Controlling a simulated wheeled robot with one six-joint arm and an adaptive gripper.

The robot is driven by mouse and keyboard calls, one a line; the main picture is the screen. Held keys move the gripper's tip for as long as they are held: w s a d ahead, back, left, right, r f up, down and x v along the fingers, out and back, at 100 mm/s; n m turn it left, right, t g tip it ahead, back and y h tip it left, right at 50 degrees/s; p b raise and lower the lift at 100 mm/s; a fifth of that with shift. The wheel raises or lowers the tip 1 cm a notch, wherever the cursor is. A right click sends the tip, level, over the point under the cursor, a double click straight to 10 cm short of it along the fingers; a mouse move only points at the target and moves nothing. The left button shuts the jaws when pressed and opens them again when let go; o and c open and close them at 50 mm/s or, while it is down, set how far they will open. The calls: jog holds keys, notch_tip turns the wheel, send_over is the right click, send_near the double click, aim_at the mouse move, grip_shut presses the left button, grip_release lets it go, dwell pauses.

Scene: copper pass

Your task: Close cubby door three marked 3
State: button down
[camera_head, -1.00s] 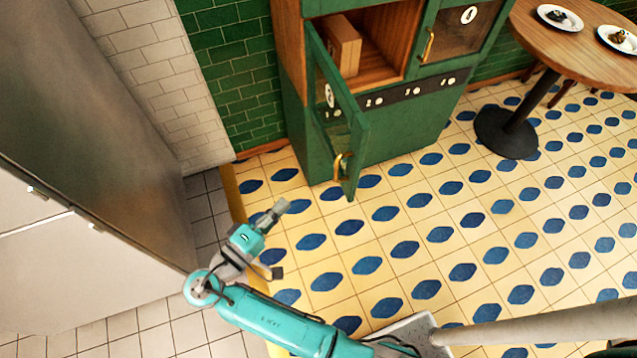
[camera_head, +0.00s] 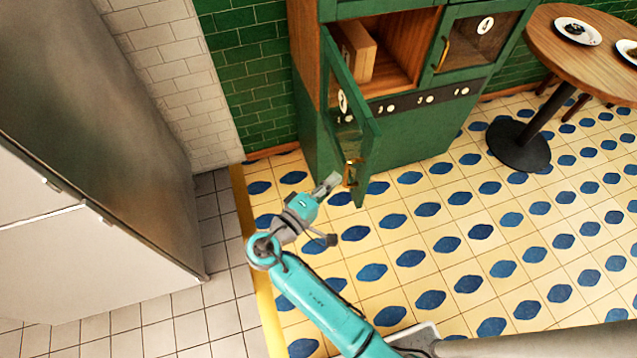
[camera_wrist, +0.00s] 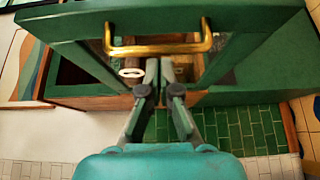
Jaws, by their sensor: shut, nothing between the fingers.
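The cubby door (camera_head: 365,131) is a green frame with a glass pane, and it stands wide open, swung out from the green cabinet (camera_head: 415,135). It bears a white oval plate (camera_head: 342,101) whose digit I cannot read clearly. Its brass handle (camera_head: 351,172) is near the free end; it also shows in the wrist view (camera_wrist: 160,50). My gripper (camera_head: 333,181) is shut and empty, close to the handle end of the door. In the wrist view, my fingertips (camera_wrist: 162,78) show just below the handle, in front of the glass. I cannot tell whether they touch the door.
The open cubby holds a wooden box (camera_head: 357,50). A closed door (camera_head: 484,45) with its own plate is to its right. A round table (camera_head: 570,40) with plates stands at the right. A steel unit (camera_head: 90,140) stands at the left. The tiled floor in front is free.

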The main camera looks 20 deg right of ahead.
jog(key=shift+d, duration=0.25)
